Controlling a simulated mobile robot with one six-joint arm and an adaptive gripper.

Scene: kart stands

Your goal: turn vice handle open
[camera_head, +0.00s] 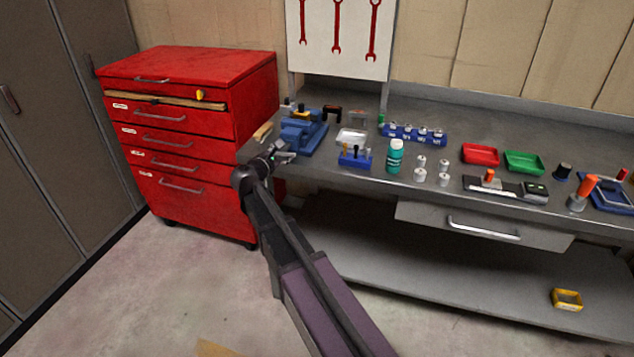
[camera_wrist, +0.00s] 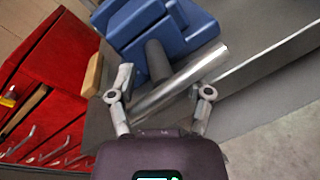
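The blue vice (camera_head: 301,133) sits at the left end of the grey workbench. In the wrist view the vice (camera_wrist: 155,25) fills the top, with a dark round screw (camera_wrist: 158,60) pointing toward me. A silver bar handle (camera_wrist: 185,80) lies slantwise across the screw's end, its upper right end free. My gripper (camera_wrist: 162,88) is open, with one finger on each side of the bar's lower left part. I cannot tell whether either finger touches the bar. In the head view my gripper (camera_head: 277,155) is small, just in front of the vice.
A red tool cabinet (camera_head: 190,140) stands close left of the bench. Right of the vice are a blue holder (camera_head: 355,160), a teal bottle (camera_head: 395,156) and small trays. A wooden piece (camera_wrist: 92,75) lies on the bench left of my gripper. Floor in front is clear.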

